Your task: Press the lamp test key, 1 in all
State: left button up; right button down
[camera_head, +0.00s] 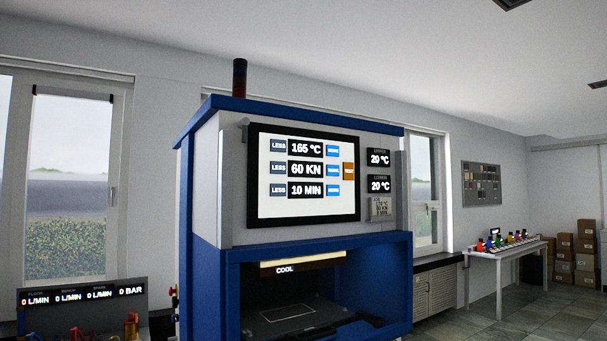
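A blue and grey press (210,190) stands in the middle of the head view. Its screen (306,176) shows rows reading 165 °C, 60 KN and 10 MIN, with grey LESS keys on the left and blue keys on the right. An orange key (348,171) sits at the screen's right edge; its label is too small to read, so I cannot tell if it is the lamp test key. A dark red signal lamp (240,77) stands on top of the press and looks unlit. Neither of my grippers is in view.
Two displays (378,171) beside the screen read 20 °C. The open press bay below carries a COOL sign (285,269). A flow panel (82,296) stands at lower left. A white table (510,254) with small coloured items and stacked boxes (564,258) are at right.

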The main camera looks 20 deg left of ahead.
aim_at(348, 168)
jog(key=u, duration=0.4)
jog(key=i, duration=0.35)
jog(key=u, duration=0.45)
